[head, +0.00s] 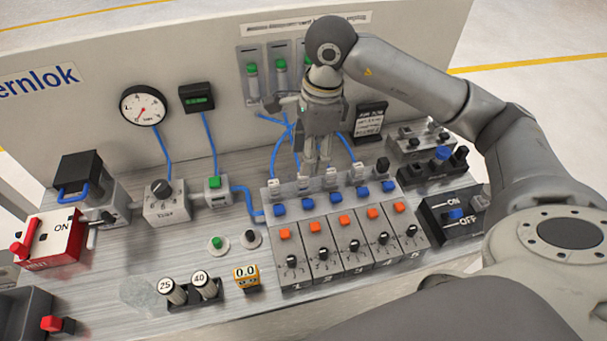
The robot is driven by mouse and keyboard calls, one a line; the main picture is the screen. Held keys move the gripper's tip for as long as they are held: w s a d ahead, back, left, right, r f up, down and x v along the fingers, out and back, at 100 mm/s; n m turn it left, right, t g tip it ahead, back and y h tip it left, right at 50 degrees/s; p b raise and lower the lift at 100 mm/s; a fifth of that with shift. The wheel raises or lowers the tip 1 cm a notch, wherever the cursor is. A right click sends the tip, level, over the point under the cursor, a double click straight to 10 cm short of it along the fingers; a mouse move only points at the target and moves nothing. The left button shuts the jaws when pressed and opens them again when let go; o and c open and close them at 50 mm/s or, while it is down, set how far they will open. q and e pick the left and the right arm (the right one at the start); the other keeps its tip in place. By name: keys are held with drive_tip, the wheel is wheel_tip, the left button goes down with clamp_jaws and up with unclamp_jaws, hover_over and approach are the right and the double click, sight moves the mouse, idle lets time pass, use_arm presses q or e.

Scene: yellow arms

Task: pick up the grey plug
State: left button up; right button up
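I cannot single out the grey plug with certainty in the head view. Small grey fittings (331,180) stand along the back of the numbered switch modules (347,262). Two grey cylinders marked 25 (174,292) and 40 (205,284) stand in a black holder at the front. My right gripper (317,168) comes in from the right and points down, above or behind the back row of the modules. A narrow gap shows between its fingers, and whether anything is between them is too small to tell. My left gripper is not in view.
Blue hoses (279,150) run behind and beside my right gripper. A panel with green-topped parts (252,68) stands at the back. A red-and-white ON box (50,240) is at left, an ON/OFF box (453,214) at right.

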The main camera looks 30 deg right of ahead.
sight(303, 183)
drive_tip(key=shift+f, duration=0.95)
drive_tip(key=f+p, duration=0.1)
drive_tip(key=f, duration=0.1)
drive_tip(key=a+f+p, duration=0.1)
drive_tip(key=f, duration=0.1)
drive_tip(key=shift+a+f, duration=0.2)
drive_tip(key=shift+f, duration=0.1)
drive_tip(key=shift+w+f, duration=0.1)
drive_tip(key=shift+f, duration=0.15)
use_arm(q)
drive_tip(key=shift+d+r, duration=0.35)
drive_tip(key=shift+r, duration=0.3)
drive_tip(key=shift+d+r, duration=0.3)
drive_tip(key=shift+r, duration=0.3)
use_arm(e)
drive_tip(key=shift+f, duration=0.1)
drive_tip(key=shift+c, duration=0.5)
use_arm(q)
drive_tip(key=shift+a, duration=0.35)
use_arm(e)
drive_tip(key=c, duration=0.9)
